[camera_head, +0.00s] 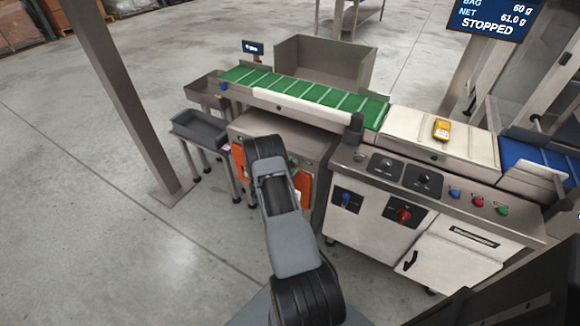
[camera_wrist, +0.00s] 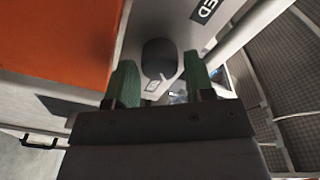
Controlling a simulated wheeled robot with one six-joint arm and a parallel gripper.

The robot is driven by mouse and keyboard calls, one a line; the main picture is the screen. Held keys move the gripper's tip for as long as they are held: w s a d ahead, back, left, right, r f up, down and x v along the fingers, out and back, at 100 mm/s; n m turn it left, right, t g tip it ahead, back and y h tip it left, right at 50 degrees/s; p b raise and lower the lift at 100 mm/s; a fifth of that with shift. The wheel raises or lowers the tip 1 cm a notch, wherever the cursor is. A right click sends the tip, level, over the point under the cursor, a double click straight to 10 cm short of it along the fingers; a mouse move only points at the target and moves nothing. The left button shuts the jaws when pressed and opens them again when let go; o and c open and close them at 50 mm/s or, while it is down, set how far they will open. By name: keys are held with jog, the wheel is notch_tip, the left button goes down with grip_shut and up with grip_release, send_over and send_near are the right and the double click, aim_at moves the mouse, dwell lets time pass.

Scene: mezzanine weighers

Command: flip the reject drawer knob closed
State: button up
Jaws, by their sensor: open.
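A dark rounded knob (camera_wrist: 158,54) sits on a pale grey plate in the wrist view; I take it to be the reject drawer knob. My gripper (camera_wrist: 161,72) is open, with one green finger to each side of the knob in the picture. Gaps show between the knob and both fingers, and I see no contact. How deep the knob lies between them I cannot tell. A dark label (camera_wrist: 206,10) ending in "ED" is above and right of it. In the head view my arm hides the knob and most of my gripper, in front of the cabinet with orange panels (camera_head: 303,187).
An orange panel (camera_wrist: 60,35) fills the wrist view's upper left. A control cabinet (camera_head: 372,218) with knobs and buttons stands right of my arm. A green conveyor (camera_head: 310,92) runs behind, and a grey tray (camera_head: 200,128) stands left. The floor at left is mostly clear, apart from a post (camera_head: 125,95).

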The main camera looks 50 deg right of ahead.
jog(key=c, duration=0.6)
jog(key=shift+c, duration=0.2)
jog(key=shift+f+n+b, duration=0.1)
jog(key=shift+n+b, duration=0.2)
jog(key=shift+f+n+b, duration=0.1)
jog(key=shift+n+b, duration=0.45)
jog(key=shift+n, duration=0.05)
jog(key=n+b, duration=0.2)
jog(key=n, duration=0.1)
jog(key=shift+n, duration=0.3)
jog(key=n+b, duration=0.1)
jog(key=n, duration=0.2)
jog(key=n+b, duration=0.1)
jog(key=n, duration=0.2)
jog(key=shift+n+t+h, duration=0.3)
jog(key=shift+n+t, duration=0.1)
jog(key=n+t+b, duration=0.1)
jog(key=n, duration=0.5)
jog(key=shift+s, duration=0.1)
jog(key=shift+n, duration=0.5)
